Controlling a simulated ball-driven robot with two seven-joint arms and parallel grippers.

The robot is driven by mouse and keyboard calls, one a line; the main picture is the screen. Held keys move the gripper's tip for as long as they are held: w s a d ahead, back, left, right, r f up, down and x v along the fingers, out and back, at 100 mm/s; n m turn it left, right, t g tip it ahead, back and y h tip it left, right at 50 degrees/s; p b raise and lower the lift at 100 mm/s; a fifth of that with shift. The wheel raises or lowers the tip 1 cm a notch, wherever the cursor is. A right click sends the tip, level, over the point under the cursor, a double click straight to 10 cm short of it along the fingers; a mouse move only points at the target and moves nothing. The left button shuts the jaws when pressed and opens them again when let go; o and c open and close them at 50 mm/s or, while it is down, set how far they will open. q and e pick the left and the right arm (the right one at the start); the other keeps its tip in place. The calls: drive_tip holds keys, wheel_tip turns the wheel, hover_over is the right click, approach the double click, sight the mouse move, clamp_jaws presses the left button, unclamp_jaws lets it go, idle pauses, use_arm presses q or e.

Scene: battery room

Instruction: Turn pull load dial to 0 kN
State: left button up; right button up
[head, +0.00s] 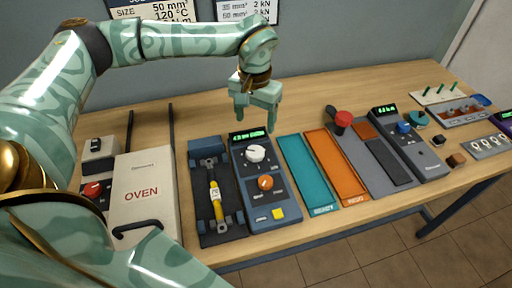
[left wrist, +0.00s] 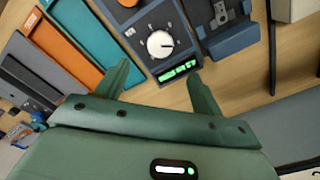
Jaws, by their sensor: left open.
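The pull load dial is a white round knob (head: 255,153) on a dark blue-grey control box (head: 284,228), below a green lit display (head: 248,135) whose digits are too small to read surely. An orange knob (head: 265,183) and a yellow button (head: 278,213) sit lower on the box. My left gripper (head: 257,120) is open and empty, above the box's back end. In the left wrist view the white knob (left wrist: 160,44) lies beyond the two spread fingers (left wrist: 160,85), apart from them. My right gripper is not in view.
A puller bed (head: 207,160) with a yellow cylinder (head: 216,203) stands left of the box, then a white oven (head: 146,196). Teal (head: 307,172) and orange (head: 337,166) trays lie to the right, with a red-knobbed device (head: 343,119) beyond. The wall is behind.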

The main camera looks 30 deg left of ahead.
sight(255, 152)
use_arm(q)
wheel_tip(255, 152, down, 11)
drive_tip(key=shift+b, duration=1.15)
drive_tip(key=shift+f, duration=0.25)
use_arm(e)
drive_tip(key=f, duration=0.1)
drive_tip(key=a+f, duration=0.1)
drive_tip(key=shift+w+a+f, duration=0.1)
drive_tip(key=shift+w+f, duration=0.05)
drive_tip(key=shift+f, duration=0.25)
use_arm(q)
drive_tip(key=c, duration=1)
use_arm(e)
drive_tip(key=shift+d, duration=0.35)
